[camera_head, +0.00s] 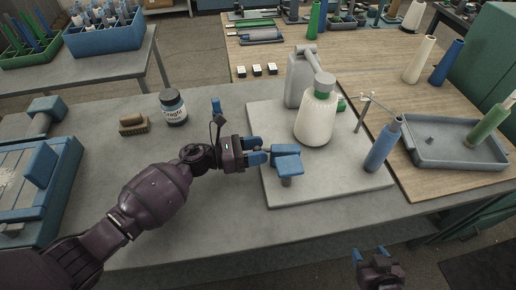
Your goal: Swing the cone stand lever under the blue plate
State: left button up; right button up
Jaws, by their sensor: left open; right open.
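A white yarn cone (315,121) with a green and grey top stands on a pale square base (325,185). Near the base's left edge, a blue plate-like piece (289,166) sits on a short grey post. My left gripper (267,151) is open, its blue fingers pointing right just beside this blue piece; I cannot tell whether they touch. A thin metal rod (360,116) with a crossbar rises at the base's right, near a tilted blue cone (382,146). I cannot tell which part is the lever. My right gripper (371,252) is open and empty below the table's front edge.
A grey tray (430,153) with a green cone (488,128) is at the right. A labelled jar (173,107) and a brush (132,124) stand at the left, behind my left arm. A blue-framed device (60,190) fills the left edge. The front middle table is clear.

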pick_arm(q)
jog(key=shift+d, duration=0.2)
grip_shut()
dwell(0.3)
